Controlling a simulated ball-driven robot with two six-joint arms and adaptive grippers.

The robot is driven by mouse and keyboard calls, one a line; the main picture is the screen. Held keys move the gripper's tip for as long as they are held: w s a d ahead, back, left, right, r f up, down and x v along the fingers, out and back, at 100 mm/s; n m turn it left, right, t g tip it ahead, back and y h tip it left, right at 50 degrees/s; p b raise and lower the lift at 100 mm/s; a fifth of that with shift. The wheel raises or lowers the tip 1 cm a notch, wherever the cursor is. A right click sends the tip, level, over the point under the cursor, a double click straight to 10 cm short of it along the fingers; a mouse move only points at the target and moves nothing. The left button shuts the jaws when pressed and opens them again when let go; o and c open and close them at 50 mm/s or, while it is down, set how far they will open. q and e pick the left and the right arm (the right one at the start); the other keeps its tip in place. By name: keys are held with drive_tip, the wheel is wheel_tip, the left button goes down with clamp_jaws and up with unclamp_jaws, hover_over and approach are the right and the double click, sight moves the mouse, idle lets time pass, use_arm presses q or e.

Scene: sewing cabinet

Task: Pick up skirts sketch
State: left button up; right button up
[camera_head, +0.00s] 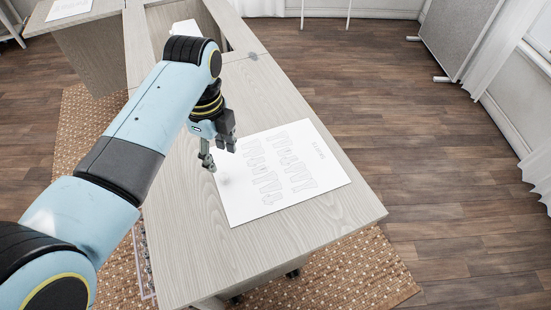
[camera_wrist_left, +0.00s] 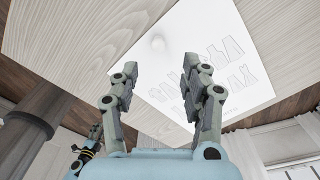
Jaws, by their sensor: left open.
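The skirts sketch (camera_head: 290,180) is a white sheet with outlined drawings and small lettering. It lies flat on the light wooden tabletop (camera_head: 330,218) near the table's right end. My left gripper (camera_head: 222,158) is over the sheet's left edge, fingers pointing down, open and empty. In the left wrist view the sheet (camera_wrist_left: 215,70) shows beyond and between the two spread fingers (camera_wrist_left: 165,75), with part of the drawing hidden behind the right finger. I cannot tell exactly how high the fingertips are above the paper.
A second table (camera_head: 92,45) with a paper stands at the top left. A grey panel (camera_head: 460,32) stands at the top right. Open wood floor (camera_head: 400,130) lies right of the table.

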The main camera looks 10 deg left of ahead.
sight(223, 175)
use_arm(q)
drive_tip(key=shift+f, duration=1.2)
wheel_tip(223, 175, down, 5)
drive_tip(key=shift+s+f+b, duration=0.1)
drive_tip(key=shift+s+b, duration=0.05)
drive_tip(key=shift+b, duration=0.2)
drive_tip(key=shift+f, duration=0.2)
drive_tip(key=shift+c, duration=0.7)
drive_tip(key=c, duration=0.5)
clamp_jaws()
use_arm(e)
drive_tip(key=shift+a+f, duration=0.1)
drive_tip(key=shift+f, duration=0.3)
